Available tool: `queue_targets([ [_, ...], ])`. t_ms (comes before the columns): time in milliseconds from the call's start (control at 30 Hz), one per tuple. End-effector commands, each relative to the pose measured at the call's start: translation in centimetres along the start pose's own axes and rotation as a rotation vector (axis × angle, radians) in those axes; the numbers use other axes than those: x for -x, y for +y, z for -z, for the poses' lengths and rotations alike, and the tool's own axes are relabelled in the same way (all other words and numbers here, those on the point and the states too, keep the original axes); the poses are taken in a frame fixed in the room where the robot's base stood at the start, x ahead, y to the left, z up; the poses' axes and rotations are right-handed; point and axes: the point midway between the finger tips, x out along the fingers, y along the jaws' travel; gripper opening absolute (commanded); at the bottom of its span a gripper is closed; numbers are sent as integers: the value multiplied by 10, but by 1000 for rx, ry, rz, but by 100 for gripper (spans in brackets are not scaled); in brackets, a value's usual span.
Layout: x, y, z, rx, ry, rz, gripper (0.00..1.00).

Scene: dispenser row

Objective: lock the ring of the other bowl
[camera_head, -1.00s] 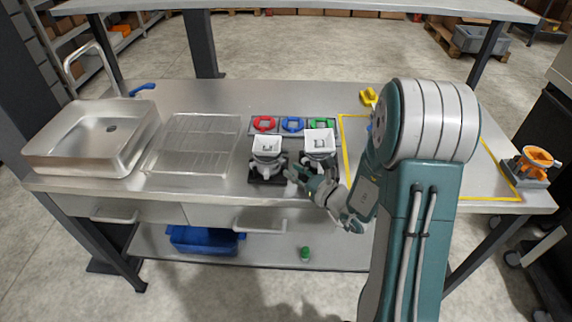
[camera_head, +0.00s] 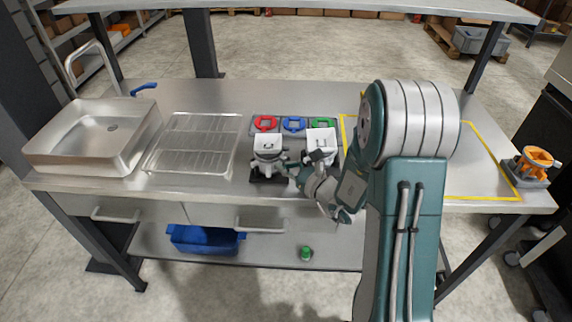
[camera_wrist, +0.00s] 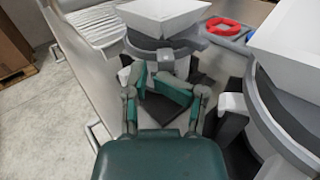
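Two white square-topped bowls on grey stands are near the table's front edge: the left bowl (camera_head: 268,143) and the right bowl (camera_head: 320,137). In the wrist view, the left bowl (camera_wrist: 165,14) is ahead with a grey ring (camera_wrist: 165,46) under it. A grey tab (camera_wrist: 177,65) sticks out of that ring towards me. The right bowl (camera_wrist: 290,38) is close at the right edge, partly cut off. My gripper (camera_wrist: 153,82) is partly open with green fingers just before the left ring's tab. I cannot tell if they touch. In the head view, my gripper (camera_head: 291,170) is beside the left stand.
Red (camera_head: 265,123), blue (camera_head: 293,124) and green (camera_head: 322,122) rings lie on a grey plate behind the bowls. An orange device (camera_head: 535,160) stands at the right end.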

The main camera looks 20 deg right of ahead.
Motion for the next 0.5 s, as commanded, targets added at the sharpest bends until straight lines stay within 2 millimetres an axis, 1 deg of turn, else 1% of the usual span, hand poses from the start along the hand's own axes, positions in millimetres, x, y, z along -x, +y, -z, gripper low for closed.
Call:
queue_targets([
  [233,1,0,0,0,1,0,34],
  [500,17,-1,0,0,0,2,34],
])
